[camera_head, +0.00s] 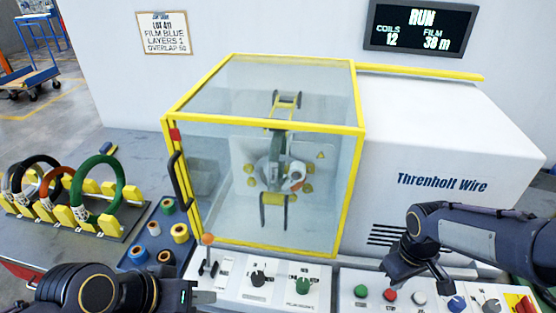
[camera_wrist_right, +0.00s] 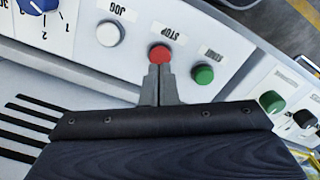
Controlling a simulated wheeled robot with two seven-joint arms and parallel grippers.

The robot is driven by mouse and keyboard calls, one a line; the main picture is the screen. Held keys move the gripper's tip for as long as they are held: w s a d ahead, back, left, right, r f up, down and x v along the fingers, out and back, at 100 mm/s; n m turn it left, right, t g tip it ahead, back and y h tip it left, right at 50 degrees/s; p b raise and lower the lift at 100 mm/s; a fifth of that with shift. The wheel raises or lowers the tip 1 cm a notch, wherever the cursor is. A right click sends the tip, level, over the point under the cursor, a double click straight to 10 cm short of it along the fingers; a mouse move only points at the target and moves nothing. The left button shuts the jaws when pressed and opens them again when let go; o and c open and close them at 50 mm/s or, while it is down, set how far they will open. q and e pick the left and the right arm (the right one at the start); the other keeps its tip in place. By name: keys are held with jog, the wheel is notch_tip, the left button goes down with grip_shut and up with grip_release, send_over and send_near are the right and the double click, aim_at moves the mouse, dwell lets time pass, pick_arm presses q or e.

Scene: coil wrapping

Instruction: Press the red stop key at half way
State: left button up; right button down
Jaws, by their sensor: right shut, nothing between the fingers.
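The red stop key (camera_head: 390,295) sits on the white front panel, between a green key (camera_head: 361,291) and a white key (camera_head: 419,297). In the right wrist view the red key (camera_wrist_right: 160,54), labelled STOP, lies straight ahead of my right gripper (camera_wrist_right: 159,74). Its fingers are shut and empty, with the tips at the near edge of the key; I cannot tell whether they touch it. My left gripper (camera_head: 190,293) is at the bottom left, beside the panel; its jaw opening is not clear. The wall display (camera_head: 420,27) reads RUN, COILS 12, FILM 38 m.
A yellow-framed clear guard (camera_head: 262,150) is closed over the wrapping head. Coloured coils stand in a rack (camera_head: 85,220) at left, beside small film rolls (camera_head: 180,233). An orange-topped lever (camera_head: 208,240) and several knobs share the panel. A notice (camera_head: 164,33) reads FILM BLUE, LAYERS 1.

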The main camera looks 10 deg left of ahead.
aim_at(392, 293)
jog(key=shift+f, duration=0.1)
jog(key=shift+f+b, duration=1.25)
jog(key=shift+f, duration=0.25)
jog(key=shift+r, duration=0.1)
notch_tip(392, 293, up, 6)
jog(key=p, duration=0.5)
jog(key=shift+r, duration=0.1)
